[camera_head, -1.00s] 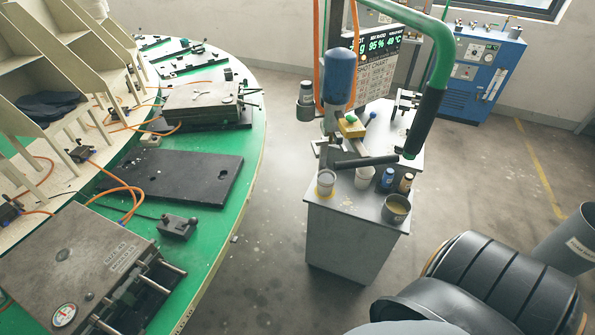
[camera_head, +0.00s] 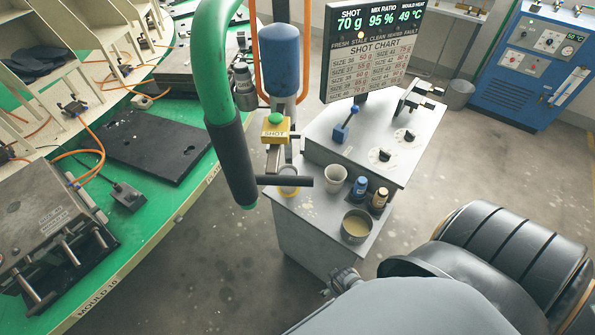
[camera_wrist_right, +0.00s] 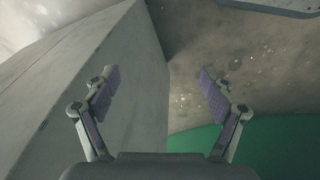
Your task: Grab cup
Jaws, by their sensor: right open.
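A white paper cup (camera_head: 335,177) stands upright on the front of the grey cabinet top (camera_head: 310,212). A second cup (camera_head: 289,188) stands to its left under the dispensing head, partly hidden by a dark bar. My right gripper (camera_wrist_right: 161,92) is open and empty in the right wrist view, facing the cabinet's grey side and the floor. No cup shows there. In the head view, part of my right gripper (camera_head: 343,281) shows low beside the cabinet's front, below the cup and apart from it. My left gripper is not in view.
A tin of cream liquid (camera_head: 357,226), a blue-capped bottle (camera_head: 360,188) and a brown bottle (camera_head: 379,199) crowd the cabinet's right side. A green pipe with black sleeve (camera_head: 233,160) hangs at the left. The round green table (camera_head: 150,220) is further left.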

